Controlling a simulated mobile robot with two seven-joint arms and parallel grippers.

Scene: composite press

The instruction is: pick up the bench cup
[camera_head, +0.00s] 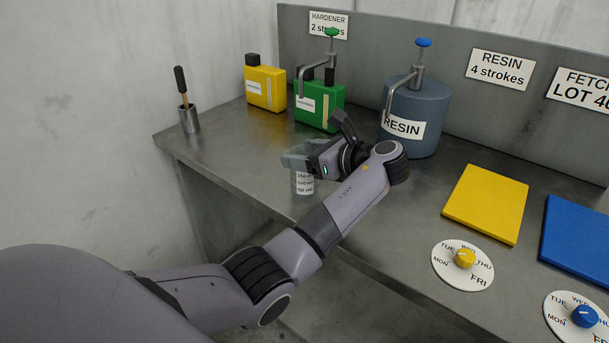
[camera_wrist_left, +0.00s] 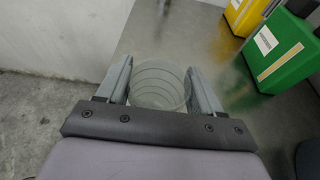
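The bench cup (camera_head: 304,184) is a clear cup with a white label of black volume marks. It stands upright at the bench's front edge in the head view. My left gripper (camera_head: 298,160) is at its upper part and hides some of it. In the left wrist view the cup (camera_wrist_left: 160,84) shows as a round clear mouth with rings inside. My left gripper's fingers (camera_wrist_left: 160,78) lie on either side of it, spread about as wide as the cup. I cannot tell whether they press on it. My right gripper is out of view.
Behind the cup stand a yellow container (camera_head: 265,89), a green hardener container (camera_head: 320,107) with a pump and a blue-grey resin drum (camera_head: 415,118). A metal holder (camera_head: 189,120) with a dark-handled tool is at left. Yellow (camera_head: 486,204) and blue (camera_head: 577,240) slabs lie right.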

